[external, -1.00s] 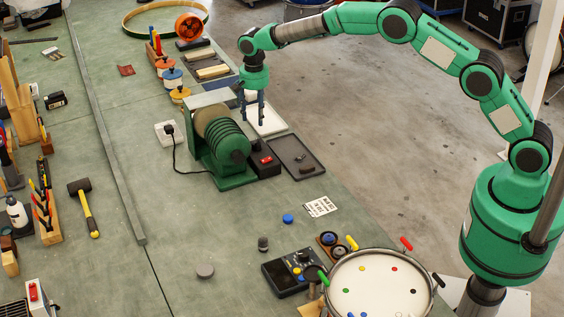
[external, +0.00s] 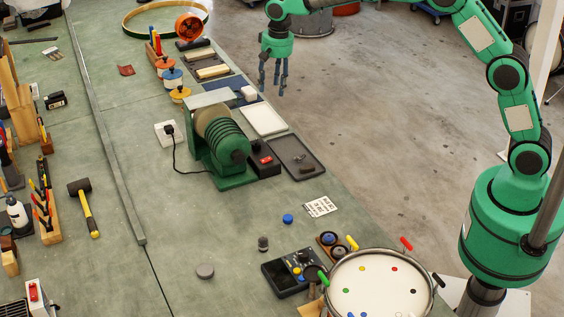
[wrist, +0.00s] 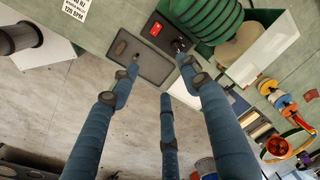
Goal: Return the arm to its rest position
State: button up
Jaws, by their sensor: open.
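My gripper (external: 273,77) hangs open and empty at the end of my green arm (external: 487,40) in the external view. It is above the floor, just right of the bench edge, with its fingers pointing down and spread. In the wrist view the blue fingers of my gripper (wrist: 165,85) are apart with nothing between them. Past them show the grey floor and the bench edge.
The green machine (external: 222,145) with a ribbed drum stands at the bench edge, beside a white tray (external: 264,119) and a dark tray (external: 312,158). A drum (external: 380,285) lies at the bench's near end. Open floor lies right of the bench.

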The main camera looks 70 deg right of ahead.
jog(key=s+a+r+n+t+b, duration=0.1)
jog(key=s+a+r+n, duration=0.1)
jog(key=s+r, duration=0.55)
jog(key=s+a+r+n, duration=0.2)
jog(key=s+r, duration=0.2)
jog(key=s, duration=0.6)
jog(key=s+a+r+n+t+b, duration=0.1)
jog(key=s+a+r+n, duration=0.1)
jog(key=s+r, duration=0.5)
jog(key=s+a+f+n+t, duration=0.1)
jog(key=s+f, duration=0.3)
jog(key=s, duration=1.1)
jog(key=s+a+f+n+t+b, duration=0.1)
jog(key=s+f+n, duration=0.3)
jog(key=s, duration=1.1)
jog(key=shift+s+a, duration=0.2)
jog(key=shift+a, duration=0.5)
jog(key=shift+b, duration=0.3)
notch_tip(320, 180, down, 12)
jog(key=b, duration=1.2)
